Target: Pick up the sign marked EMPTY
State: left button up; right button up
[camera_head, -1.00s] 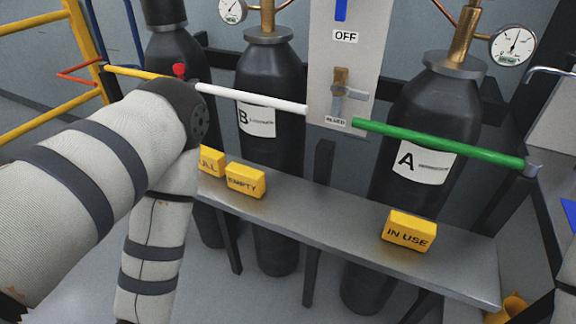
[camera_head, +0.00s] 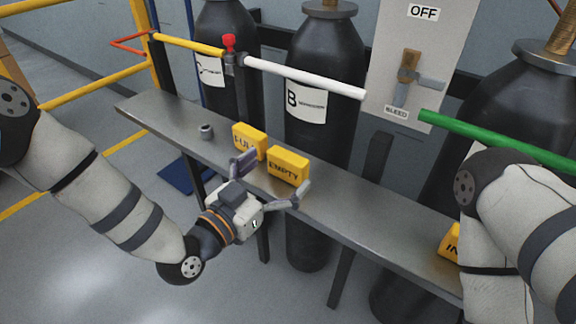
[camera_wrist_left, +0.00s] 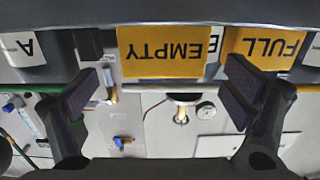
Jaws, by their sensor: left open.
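The yellow sign marked EMPTY (camera_head: 288,166) stands on the metal shelf (camera_head: 350,196), just right of the yellow sign marked FULL (camera_head: 250,140). My left gripper (camera_head: 272,177) is open in front of the shelf, its fingers spread toward the EMPTY sign. In the left wrist view, the picture is upside down and the EMPTY sign (camera_wrist_left: 165,52) lies ahead between the open fingers (camera_wrist_left: 160,92), with FULL (camera_wrist_left: 265,45) beside it. Nothing is between the fingers' pads that I can see. My right arm shows at the right, but its gripper is not in view.
A third yellow sign (camera_head: 450,242) is partly hidden behind my right arm. A small grey nut-like part (camera_head: 206,131) lies left of FULL. Dark gas cylinders (camera_head: 322,55) stand behind the shelf, with a white bar (camera_head: 305,77) and a green bar (camera_head: 490,145) across them.

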aim_at(283, 164)
pick_arm(q)
jog(key=x, duration=0.4)
jog(key=shift+w+f, duration=0.15)
jog(key=shift+w, duration=0.1)
jog(key=shift+a, duration=0.1)
jog(key=c, duration=1.3)
